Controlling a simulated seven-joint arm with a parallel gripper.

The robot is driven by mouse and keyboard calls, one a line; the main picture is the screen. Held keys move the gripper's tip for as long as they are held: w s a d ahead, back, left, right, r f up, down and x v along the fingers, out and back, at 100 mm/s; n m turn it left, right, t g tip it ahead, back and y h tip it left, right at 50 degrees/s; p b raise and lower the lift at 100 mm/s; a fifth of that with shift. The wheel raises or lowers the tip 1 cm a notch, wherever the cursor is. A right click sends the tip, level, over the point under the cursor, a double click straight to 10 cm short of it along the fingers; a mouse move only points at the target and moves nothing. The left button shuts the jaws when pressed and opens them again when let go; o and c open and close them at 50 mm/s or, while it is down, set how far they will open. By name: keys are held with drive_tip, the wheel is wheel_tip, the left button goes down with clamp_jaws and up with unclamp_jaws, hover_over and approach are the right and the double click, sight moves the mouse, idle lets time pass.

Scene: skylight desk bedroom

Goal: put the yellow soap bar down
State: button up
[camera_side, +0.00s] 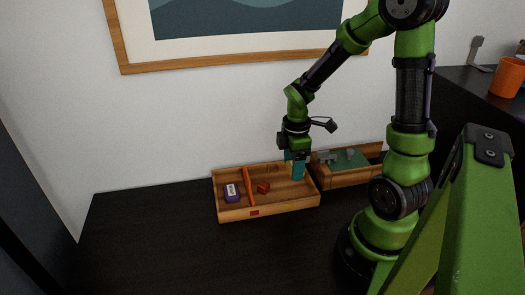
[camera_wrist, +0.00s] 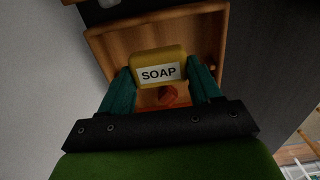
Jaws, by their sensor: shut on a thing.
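The yellow soap bar (camera_wrist: 158,55) has a white label reading SOAP and sits between the two teal fingers in the wrist view. My gripper (camera_wrist: 163,76) is shut on it, one finger at each side. In the side view my gripper (camera_side: 294,168) points down over the right part of a wooden tray (camera_side: 285,206). The soap is mostly hidden behind the fingers there. I cannot tell whether it touches the tray floor.
A second wooden box (camera_side: 347,179) with a green inside and grey things stands close on the right. The dark desk in front is clear.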

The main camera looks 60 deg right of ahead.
sight(291, 187)
drive_tip(key=shift+f, duration=2.55)
drive_tip(key=shift+f, duration=0.1)
drive_tip(key=o, duration=1.1)
drive_tip(key=shift+c, duration=0.2)
wheel_tip(291, 187, up, 12)
drive_tip(key=shift+f, duration=0.1)
drive_tip(key=shift+a+r, duration=0.15)
drive_tip(key=shift+r, duration=0.15)
drive_tip(key=s+a+r+m+t+y, duration=0.2)
drive_tip(key=a+r+m+t, duration=0.5)
drive_tip(key=a+r+m, duration=0.4)
drive_tip(key=a+m, duration=0.2)
drive_tip(key=a, duration=0.1)
drive_tip(key=shift+s, duration=0.35)
